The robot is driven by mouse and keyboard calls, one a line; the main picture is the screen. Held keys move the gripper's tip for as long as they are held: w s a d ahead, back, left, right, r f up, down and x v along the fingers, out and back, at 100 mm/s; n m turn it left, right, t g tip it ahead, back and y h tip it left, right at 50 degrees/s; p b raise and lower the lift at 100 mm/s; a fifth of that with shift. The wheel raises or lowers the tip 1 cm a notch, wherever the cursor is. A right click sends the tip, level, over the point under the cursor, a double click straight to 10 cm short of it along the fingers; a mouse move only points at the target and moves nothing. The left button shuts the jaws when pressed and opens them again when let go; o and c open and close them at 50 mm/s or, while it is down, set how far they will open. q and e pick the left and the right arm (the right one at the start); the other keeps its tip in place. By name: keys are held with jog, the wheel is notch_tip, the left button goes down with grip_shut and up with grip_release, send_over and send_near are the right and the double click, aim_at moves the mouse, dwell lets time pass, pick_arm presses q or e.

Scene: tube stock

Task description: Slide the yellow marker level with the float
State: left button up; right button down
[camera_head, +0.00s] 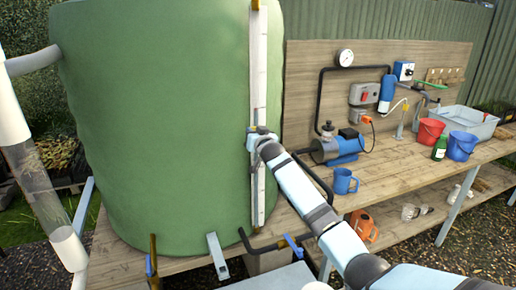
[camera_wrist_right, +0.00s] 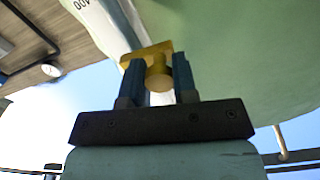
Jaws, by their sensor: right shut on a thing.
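The green tank (camera_head: 155,130) carries a tall white gauge board (camera_head: 259,70) on its right side, with a thin upright line along it. My right gripper (camera_head: 254,131) is at the board, about halfway up it. In the right wrist view, the right gripper (camera_wrist_right: 158,80) is shut on the yellow marker (camera_wrist_right: 159,74), with its round knob between the blue fingers and its plate at the board (camera_wrist_right: 128,20). An upside-down "400" shows on the board there. In the head view the marker is mostly hidden by the gripper. I cannot make out the float. My left gripper is not in view.
A wooden bench (camera_head: 385,165) stands right of the tank, with a blue pump (camera_head: 340,147), a blue mug (camera_head: 344,181), red (camera_head: 429,132) and blue (camera_head: 461,146) buckets and a grey tub (camera_head: 466,121). Blue-handled taps (camera_head: 293,244) sit low by the tank.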

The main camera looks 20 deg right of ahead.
notch_tip(320, 180, up, 5)
jog(key=shift+r+p, duration=0.1)
jog(key=shift+p, duration=1.05)
jog(key=shift+r, duration=0.6)
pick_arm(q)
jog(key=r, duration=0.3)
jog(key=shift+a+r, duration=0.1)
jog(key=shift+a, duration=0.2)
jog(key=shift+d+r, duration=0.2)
pick_arm(e)
jog(key=c, duration=0.9)
grip_release()
